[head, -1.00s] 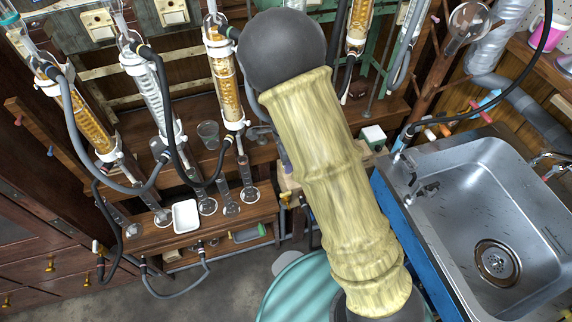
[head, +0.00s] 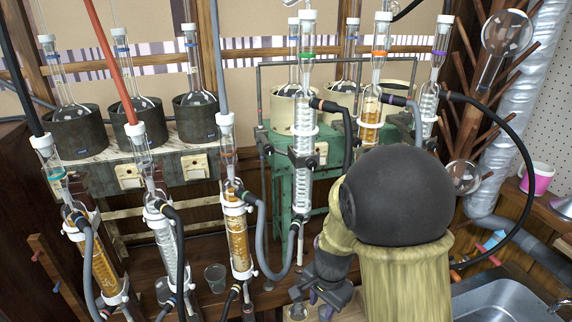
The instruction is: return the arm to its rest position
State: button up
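My arm stands in the right-centre of the head view, with a dark round joint (head: 398,195) above a yellowish sleeve. The forearm bends behind this joint and comes down on its left. My gripper (head: 320,292), dark with purple parts, points down near the bottom edge. It is small and partly in shadow, so I cannot tell how far apart its fingers are. I see nothing clearly held in it.
Glass condensers with orange (head: 237,235) and clear (head: 302,170) filling stand left and behind my arm, with loose hoses. Flasks sit in dark heating pots (head: 137,120) at the back. A green frame (head: 275,185) is behind the arm. A metal sink (head: 500,300) lies at lower right.

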jog(key=s+d+r+n+t+p, duration=0.1)
jog(key=s+d+r+n+p, duration=0.1)
jog(key=s+d+r+n, duration=0.1)
jog(key=s+d+r+n+p, duration=0.2)
jog(key=s+r+n, duration=0.3)
jog(key=r, duration=0.3)
jog(key=shift+s+d+r+n+t+h, duration=0.25)
jog(key=shift+d+n+t, duration=0.2)
jog(key=shift+d, duration=0.35)
